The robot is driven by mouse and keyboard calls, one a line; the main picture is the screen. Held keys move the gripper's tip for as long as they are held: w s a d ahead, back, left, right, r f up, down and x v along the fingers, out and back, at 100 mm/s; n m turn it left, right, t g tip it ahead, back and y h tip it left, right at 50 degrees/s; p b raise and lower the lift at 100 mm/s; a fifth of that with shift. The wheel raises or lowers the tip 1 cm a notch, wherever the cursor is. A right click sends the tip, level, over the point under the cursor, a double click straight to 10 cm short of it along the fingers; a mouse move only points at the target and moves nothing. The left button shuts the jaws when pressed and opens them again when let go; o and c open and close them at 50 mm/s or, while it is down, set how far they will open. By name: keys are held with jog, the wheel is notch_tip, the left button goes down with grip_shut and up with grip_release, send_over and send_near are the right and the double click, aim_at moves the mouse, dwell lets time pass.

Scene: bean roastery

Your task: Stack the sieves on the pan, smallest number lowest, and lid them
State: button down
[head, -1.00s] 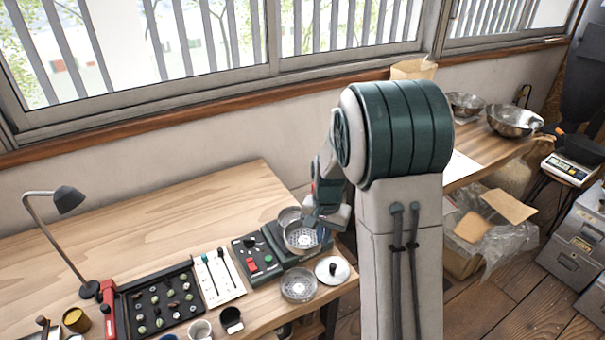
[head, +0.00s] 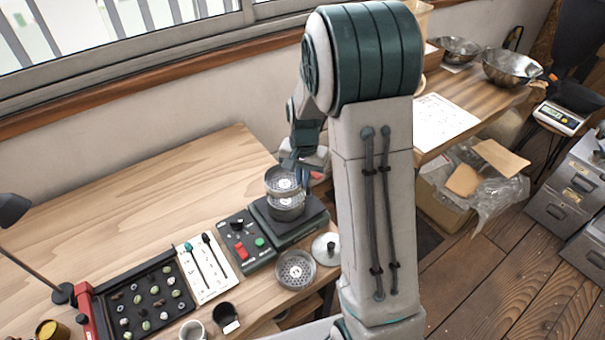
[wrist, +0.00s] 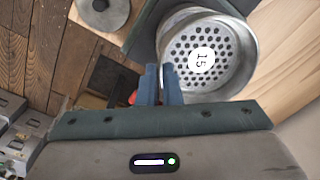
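My gripper (wrist: 161,85) is shut on the near rim of a round metal sieve marked 15 (wrist: 215,78), one finger on each side of its wall. In the head view this sieve (head: 285,182) is over the metal pan (head: 287,210) on the dark shaker (head: 312,222). I cannot tell whether sieve and pan touch. Another perforated sieve (head: 295,270) lies on the table in front of the shaker; its number is unreadable. The metal lid with a dark knob (head: 326,249) lies right of that sieve, and also shows in the wrist view (wrist: 103,14).
The table's back left is clear. A lamp (head: 14,208) stands at far left.

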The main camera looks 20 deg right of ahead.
jog(key=shift+f+b, duration=1.1)
jog(key=shift+f, duration=0.95)
jog(key=shift+f+b, duration=0.2)
jog(key=shift+b, duration=0.1)
jog(key=shift+r, duration=0.15)
jog(key=shift+r+p, duration=0.6)
jog(key=shift+r, duration=0.1)
jog(key=shift+f+b, duration=0.7)
jog(key=shift+f, duration=0.15)
dwell(0.6)
jog(key=shift+r, duration=0.2)
jog(key=shift+r+p, duration=0.6)
jog(key=shift+r, duration=0.1)
